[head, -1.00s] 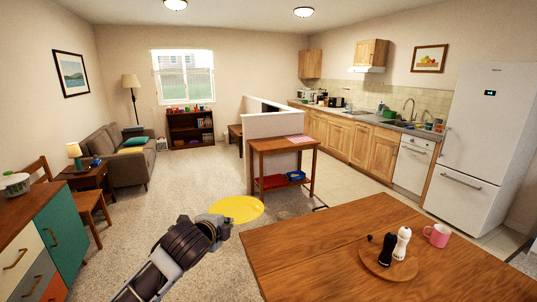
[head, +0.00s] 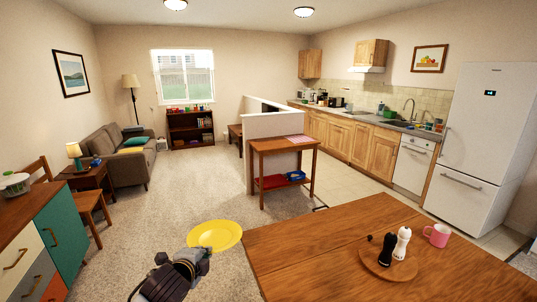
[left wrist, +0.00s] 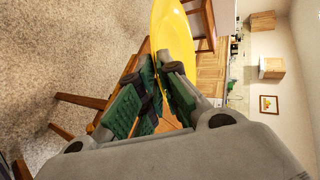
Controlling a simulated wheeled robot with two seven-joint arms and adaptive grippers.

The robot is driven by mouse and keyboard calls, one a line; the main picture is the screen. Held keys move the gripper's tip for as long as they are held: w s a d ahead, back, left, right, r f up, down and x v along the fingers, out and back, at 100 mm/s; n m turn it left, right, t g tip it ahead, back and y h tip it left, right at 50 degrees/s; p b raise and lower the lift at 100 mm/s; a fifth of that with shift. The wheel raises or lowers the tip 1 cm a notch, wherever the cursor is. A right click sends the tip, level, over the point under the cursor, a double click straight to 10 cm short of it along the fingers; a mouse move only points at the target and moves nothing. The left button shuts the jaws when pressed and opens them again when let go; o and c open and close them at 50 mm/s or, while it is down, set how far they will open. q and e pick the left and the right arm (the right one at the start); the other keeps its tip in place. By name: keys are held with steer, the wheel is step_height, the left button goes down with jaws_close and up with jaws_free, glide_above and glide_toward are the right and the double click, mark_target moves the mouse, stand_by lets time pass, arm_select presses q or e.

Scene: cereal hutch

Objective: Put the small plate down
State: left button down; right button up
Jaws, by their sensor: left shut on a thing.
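The small plate is yellow and round (head: 216,235). My left gripper (head: 197,252) is shut on the plate's near edge. In the left wrist view the plate (left wrist: 172,35) rises from between the green-padded fingers (left wrist: 155,85), which pinch its rim. My right gripper is not in view.
A round wooden board (head: 388,264) with a black and a white mill stands on the table, with a pink mug (head: 437,235) behind it. The table's left part is bare. A dresser (head: 40,245) is at the left.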

arm_select(q)
steer(key=s+a+f, duration=0.1)
steer(key=s+f, duration=0.8)
steer(key=f, duration=0.5)
steer(key=shift+a+f, duration=0.15)
steer(key=shift+a, duration=0.25)
step_height(320, 180, down, 7)
steer(key=s, duration=0.1)
steer(key=shift+s, duration=0.4)
steer(key=shift+a, duration=0.1)
